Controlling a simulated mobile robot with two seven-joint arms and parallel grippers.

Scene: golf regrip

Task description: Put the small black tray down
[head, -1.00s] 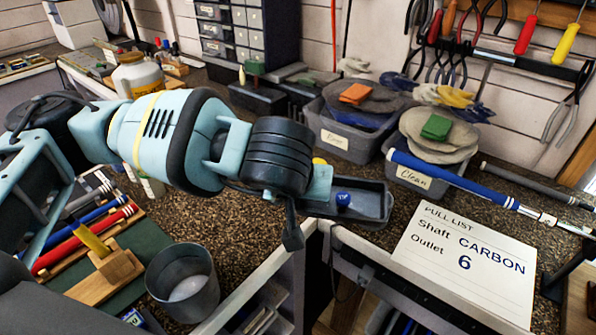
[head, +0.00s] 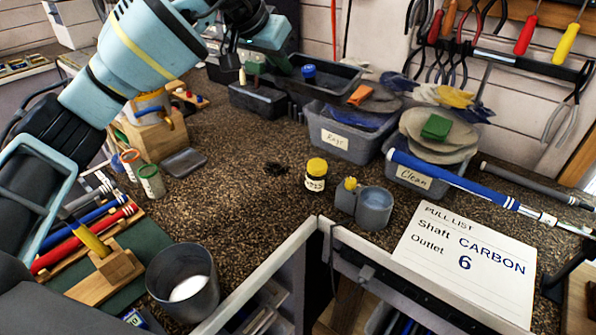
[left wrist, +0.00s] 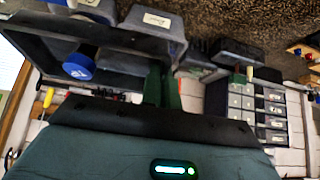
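The small black tray (head: 345,75) is at the back of the counter, beside and above the Rags bin. A blue-capped item (head: 308,74) is in it; the blue cap also shows in the left wrist view (left wrist: 80,63). My left gripper (head: 277,52) is at the tray's left end and appears shut on it. In the left wrist view the tray (left wrist: 120,64) extends from the fingers toward the left. Whether the tray's underside touches anything is hidden. My right gripper is not in view.
A black bin (head: 258,101) stands left of the tray. The Rags bin (head: 345,138) and Clean bin (head: 410,177) stand nearby. A yellow-lidded jar (head: 316,178), a grey cup (head: 374,208) and a larger cup (head: 180,280) stand nearer. The middle counter is mostly clear.

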